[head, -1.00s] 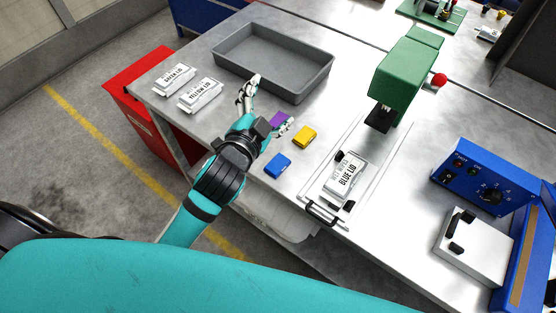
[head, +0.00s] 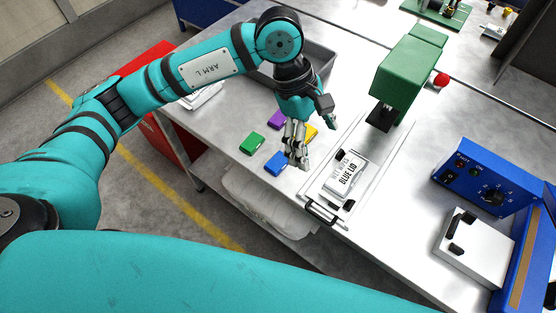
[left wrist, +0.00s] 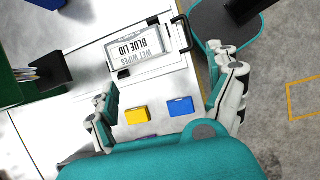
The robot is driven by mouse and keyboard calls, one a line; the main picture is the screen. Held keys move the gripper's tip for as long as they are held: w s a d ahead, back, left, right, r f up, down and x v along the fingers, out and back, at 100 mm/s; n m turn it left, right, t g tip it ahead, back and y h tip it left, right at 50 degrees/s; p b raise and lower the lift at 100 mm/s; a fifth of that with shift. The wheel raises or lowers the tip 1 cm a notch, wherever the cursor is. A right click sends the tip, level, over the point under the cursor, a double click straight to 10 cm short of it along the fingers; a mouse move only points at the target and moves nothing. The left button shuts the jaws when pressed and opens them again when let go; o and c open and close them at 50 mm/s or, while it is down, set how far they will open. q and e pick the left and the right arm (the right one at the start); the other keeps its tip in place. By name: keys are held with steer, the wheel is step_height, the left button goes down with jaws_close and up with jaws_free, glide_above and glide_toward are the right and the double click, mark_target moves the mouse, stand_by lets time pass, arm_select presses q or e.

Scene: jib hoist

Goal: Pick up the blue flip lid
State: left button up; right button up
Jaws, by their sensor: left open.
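The blue flip lid (head: 277,163) is a small flat blue block lying on the metal bench, left of the pack marked BLUE LID (head: 345,174). My left gripper (head: 313,143) hangs over the bench, open and empty, with its fingers above and to the right of the lid in the head view. In the left wrist view the blue lid (left wrist: 181,106) lies between the spread fingers, beside the yellow lid (left wrist: 137,115), and nothing touches it. My right gripper is not in view.
A yellow lid (head: 311,131), a purple lid (head: 278,118) and a green lid (head: 253,142) lie close around it. A green press (head: 406,74) stands to the right over a slide. A grey tray (head: 320,57) lies behind, partly hidden by my arm. A blue control box (head: 485,178) stands far right.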

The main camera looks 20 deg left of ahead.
arm_select(q)
steer(key=w+a+t+y, duration=0.1)
steer(key=w+a+y, duration=0.3)
steer(key=a, duration=0.5)
steer(key=p, duration=0.4)
glide_above(278, 161)
step_height(278, 161, down, 11)
steer(key=shift+w+f, duration=0.1)
steer(key=shift+w, duration=0.05)
steer(key=f+p, duration=0.2)
steer(key=f, duration=0.2)
steer(key=shift+s+p, duration=0.2)
steer(key=shift+p, duration=0.15)
steer(key=shift+f, duration=0.7)
steer(key=c, duration=0.9)
